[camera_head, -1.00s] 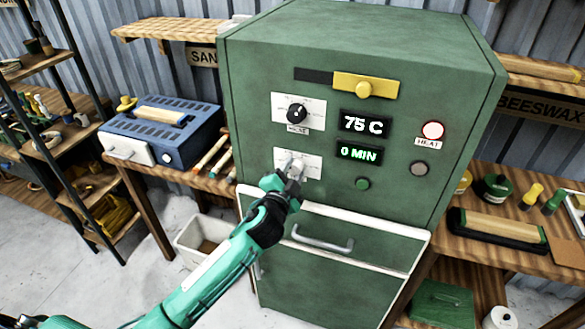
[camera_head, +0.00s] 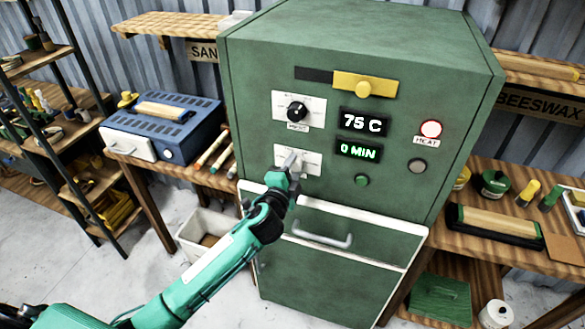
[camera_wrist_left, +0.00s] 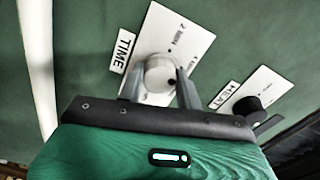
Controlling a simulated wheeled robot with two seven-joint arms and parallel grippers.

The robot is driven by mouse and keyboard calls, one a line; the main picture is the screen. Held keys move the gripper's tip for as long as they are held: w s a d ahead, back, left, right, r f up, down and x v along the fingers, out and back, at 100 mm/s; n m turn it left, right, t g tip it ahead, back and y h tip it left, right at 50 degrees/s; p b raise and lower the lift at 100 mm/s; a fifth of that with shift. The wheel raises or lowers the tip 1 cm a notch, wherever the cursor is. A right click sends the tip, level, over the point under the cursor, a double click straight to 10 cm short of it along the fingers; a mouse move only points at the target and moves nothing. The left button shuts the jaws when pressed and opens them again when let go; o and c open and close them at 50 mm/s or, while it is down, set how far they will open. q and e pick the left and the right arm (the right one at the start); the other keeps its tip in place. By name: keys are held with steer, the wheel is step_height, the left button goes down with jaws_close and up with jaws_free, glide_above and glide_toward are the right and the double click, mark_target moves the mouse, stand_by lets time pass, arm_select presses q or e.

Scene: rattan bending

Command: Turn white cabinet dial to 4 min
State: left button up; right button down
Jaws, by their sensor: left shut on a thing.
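The green cabinet (camera_head: 330,250) stands in the middle of the head view. Its white time dial (camera_wrist_left: 160,72) sits on a white plate marked TIME in the left wrist view. My left gripper (camera_head: 292,165) reaches the dial plate from below left and hides most of the dial in the head view. In the left wrist view my left gripper (camera_wrist_left: 160,88) has a finger on each side of the dial and is shut on it. The green time display (camera_head: 358,150) reads 0 MIN. My right gripper is not in view.
Above is the black heat dial (camera_head: 297,112), with a display (camera_head: 362,122) reading 75 C. A yellow slider (camera_head: 364,87), a green button (camera_head: 362,181) and a white drawer edge with handle (camera_head: 322,236) are nearby. Workbenches stand on both sides.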

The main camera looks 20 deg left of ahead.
arm_select(q)
steer(key=o, duration=1)
steer(key=s+b, duration=0.4)
steer(key=s, duration=1)
steer(key=shift+a, duration=0.2)
steer(key=shift+w, duration=0.1)
